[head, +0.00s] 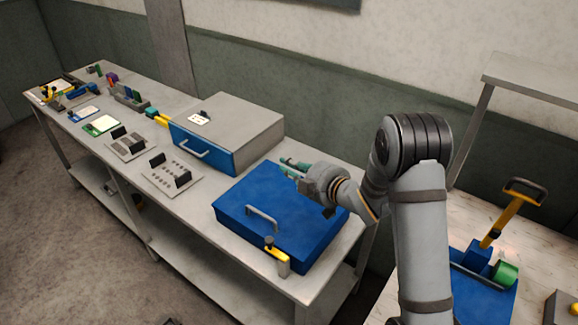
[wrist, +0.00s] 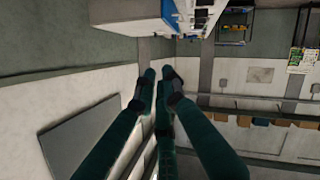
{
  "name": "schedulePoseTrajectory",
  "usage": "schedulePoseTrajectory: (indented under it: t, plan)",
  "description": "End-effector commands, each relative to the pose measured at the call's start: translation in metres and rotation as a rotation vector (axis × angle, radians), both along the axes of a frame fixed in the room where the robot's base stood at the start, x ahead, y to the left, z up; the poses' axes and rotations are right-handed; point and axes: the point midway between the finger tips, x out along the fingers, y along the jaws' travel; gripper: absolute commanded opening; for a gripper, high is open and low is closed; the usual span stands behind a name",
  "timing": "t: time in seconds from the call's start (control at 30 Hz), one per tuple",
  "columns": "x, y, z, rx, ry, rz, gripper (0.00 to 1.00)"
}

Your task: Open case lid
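The blue case (head: 250,233) lies flat on the workbench with its lid (head: 240,200) down. A grey bar handle (head: 262,217) stands on the lid near the front left. A yellow clamp-like piece with a dark knob (head: 277,252) sits at the case's front corner. My gripper (head: 288,165) is above the back part of the case, pointing left, apart from the handle. Its teal fingers also show in the wrist view (wrist: 160,74), spread with a gap between the tips and nothing between them. The wrist view does not show the case.
A large grey box with a blue front drawer (head: 200,149) stands left of the case. Plates with small blocks (head: 172,178) and other parts line the bench (head: 185,215) further left. At right, another table carries a blue tray with a yellow-handled tool (head: 497,225).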

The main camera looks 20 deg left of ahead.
Motion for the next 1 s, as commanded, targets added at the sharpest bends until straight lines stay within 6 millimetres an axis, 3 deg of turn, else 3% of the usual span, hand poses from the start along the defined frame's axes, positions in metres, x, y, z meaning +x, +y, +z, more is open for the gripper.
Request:
schedulePoseTrajectory:
  t: [0.27, 0.57, 1.0]
  plan:
    - [0.000, 0.000, 0.000, 0.000, 0.000, 0.000, 0.27]
    - [-0.001, -0.001, 0.000, 0.000, 0.000, 0.000, 0.28]
    - [-0.034, -0.049, 0.019, 0.000, -0.001, -0.001, 0.28]
